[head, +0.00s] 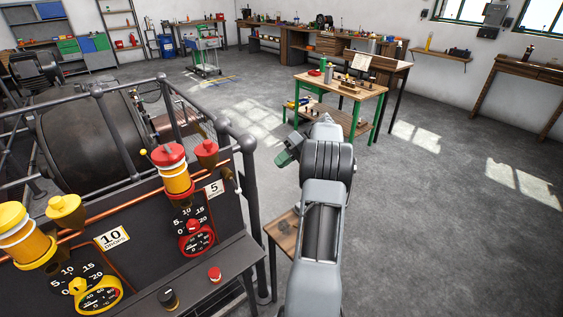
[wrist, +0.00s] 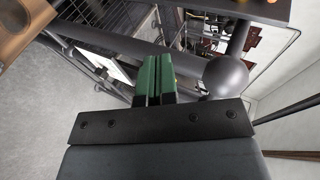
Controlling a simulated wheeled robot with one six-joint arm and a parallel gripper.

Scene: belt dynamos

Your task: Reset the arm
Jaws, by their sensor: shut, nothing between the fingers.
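My arm rises through the middle of the head view, bent at the elbow, with my gripper (head: 286,158) partly visible at its left side near the railing. In the wrist view my gripper (wrist: 155,72) has its two green fingers side by side, shut, with nothing between them. The fingers point toward a grey railing with a round ball joint (wrist: 226,75). The gripper appears apart from the railing, but the exact gap cannot be told.
At left stands a dark control panel (head: 140,232) with red and yellow knobs, dials and a red button (head: 214,274). A railing (head: 240,140) encloses a large drum (head: 90,135). A small wooden stand (head: 284,232) is beside the panel. A green-legged workbench (head: 340,86) stands farther back. The floor at right is clear.

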